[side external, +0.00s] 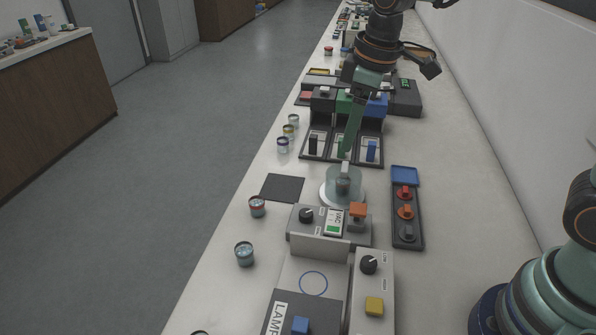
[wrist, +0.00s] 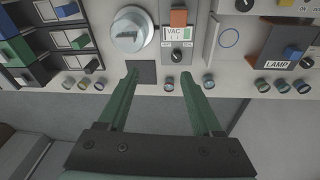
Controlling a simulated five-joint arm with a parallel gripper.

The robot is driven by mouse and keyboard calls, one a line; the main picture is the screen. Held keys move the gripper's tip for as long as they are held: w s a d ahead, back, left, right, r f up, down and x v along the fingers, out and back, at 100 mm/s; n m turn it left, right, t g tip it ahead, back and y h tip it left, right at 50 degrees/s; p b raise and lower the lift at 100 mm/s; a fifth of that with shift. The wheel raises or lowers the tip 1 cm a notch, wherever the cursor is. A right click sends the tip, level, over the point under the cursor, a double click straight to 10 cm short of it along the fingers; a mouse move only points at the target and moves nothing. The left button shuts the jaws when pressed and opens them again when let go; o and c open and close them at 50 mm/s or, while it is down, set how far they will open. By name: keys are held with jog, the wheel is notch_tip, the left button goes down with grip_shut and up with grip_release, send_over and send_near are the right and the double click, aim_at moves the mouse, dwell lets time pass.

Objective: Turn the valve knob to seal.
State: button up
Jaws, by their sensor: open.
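A grey VAC unit (side external: 330,222) stands mid-bench in the side view, with a black knob (side external: 306,215) on its left and an orange block (side external: 358,210) on its right. In the wrist view the black knob (wrist: 177,56) lies ahead and right of centre, beside the VAC label, with the orange block (wrist: 179,18) beyond. I cannot read which mark the knob points to. My gripper (side external: 346,155) hangs above and behind the clear chamber (side external: 343,184) in the side view. In the wrist view my gripper (wrist: 160,75) has its green fingers apart, with nothing between them.
A dark mat (side external: 283,188) and several small jars (side external: 257,206) line the bench's left edge.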

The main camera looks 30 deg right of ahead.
aim_at(306, 213)
jog(key=w+a+f+n+g, duration=0.2)
jog(key=w+a+f+n, duration=0.2)
jog(key=a+f, duration=0.3)
notch_tip(306, 213, down, 12)
jog(key=shift+s+r, duration=0.1)
jog(key=shift+s, duration=0.05)
grip_shut()
dwell(0.3)
